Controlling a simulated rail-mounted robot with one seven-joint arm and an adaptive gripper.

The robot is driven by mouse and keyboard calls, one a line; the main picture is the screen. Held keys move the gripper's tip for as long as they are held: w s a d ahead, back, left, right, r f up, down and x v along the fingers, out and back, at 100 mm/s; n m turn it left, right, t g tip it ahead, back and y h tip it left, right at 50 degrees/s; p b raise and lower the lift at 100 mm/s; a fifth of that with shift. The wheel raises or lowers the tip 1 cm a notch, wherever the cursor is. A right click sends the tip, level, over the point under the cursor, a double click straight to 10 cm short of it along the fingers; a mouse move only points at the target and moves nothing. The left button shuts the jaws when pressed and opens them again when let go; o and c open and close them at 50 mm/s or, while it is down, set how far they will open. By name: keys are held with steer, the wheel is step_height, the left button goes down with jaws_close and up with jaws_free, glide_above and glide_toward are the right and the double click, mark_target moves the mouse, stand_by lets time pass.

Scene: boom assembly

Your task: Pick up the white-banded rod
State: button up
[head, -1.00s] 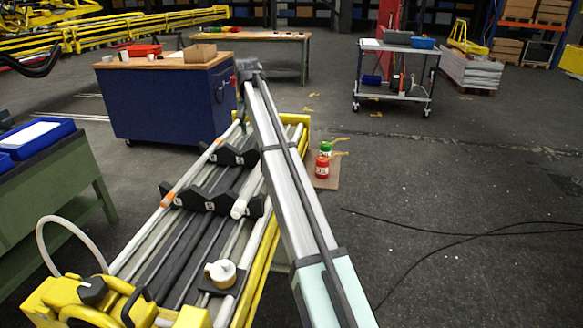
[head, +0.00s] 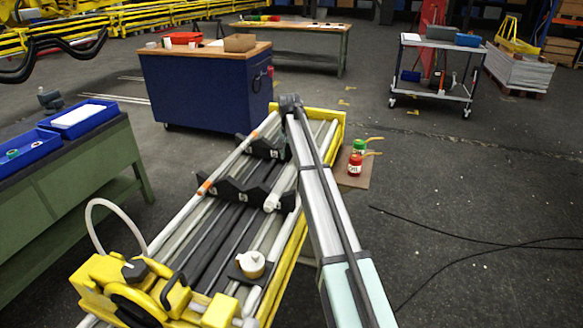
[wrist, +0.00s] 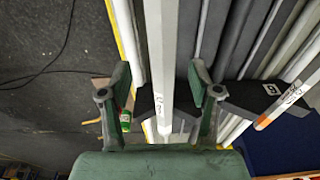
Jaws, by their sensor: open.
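My gripper (head: 291,104) is at the far end of the yellow-framed boom rack, over its rods. In the wrist view its two green-grey fingers stand apart, and the gripper (wrist: 159,88) is open. A pale rod (wrist: 160,45) with small dark lettering runs lengthwise between the fingers, with a gap on both sides. It seems to be the white-banded rod, but I cannot make out a distinct white band. In the head view my arm hides part of the rods there. Another rod with an orange band (head: 207,186) lies along the left side, and shows at the right of the wrist view (wrist: 266,121).
Black notched brackets (head: 238,192) cross the rack (head: 292,262). A white-capped fitting (head: 251,263) stands on its near part. Red (head: 355,165) and green cans stand right of the rack. A blue workbench (head: 205,92) is behind, a green table (head: 75,190) left.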

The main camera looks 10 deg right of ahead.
mark_target(291, 164)
steer(key=shift+w+f+p, duration=0.15)
steer(key=shift+f+p, duration=0.35)
steer(key=shift+f, duration=0.7)
steer(key=shift+w+f+p, duration=0.1)
steer(key=shift+f+p, duration=0.4)
steer(key=shift+f, duration=0.65)
steer(key=shift+r, duration=0.1)
jaws_close()
